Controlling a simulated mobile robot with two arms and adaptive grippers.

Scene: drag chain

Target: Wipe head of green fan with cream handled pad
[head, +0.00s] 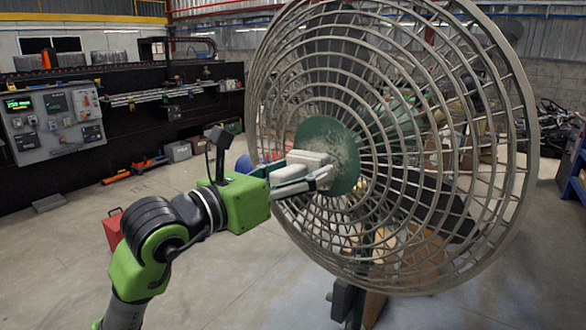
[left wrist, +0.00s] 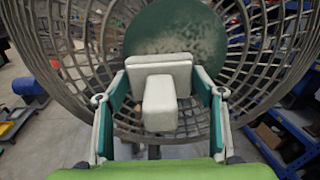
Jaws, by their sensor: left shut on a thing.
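A large fan with a grey wire cage (head: 440,60) fills the right half of the head view. Its green round hub plate (head: 335,140) carries pale, dusty patches, and it also shows in the left wrist view (left wrist: 178,28). My left gripper (head: 318,182) is shut on the cream handled pad (head: 307,158), in front of the hub. In the left wrist view the pad's handle (left wrist: 160,103) lies between the fingers, with its flat plate toward the hub. Whether the pad touches the hub I cannot tell. My right gripper is out of view.
A grey control panel (head: 52,122) and black wall stand at the left. A red box (head: 112,229) is on the floor behind my left arm. Open concrete floor lies at the lower left. Blue shelving (left wrist: 285,140) is at the right in the wrist view.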

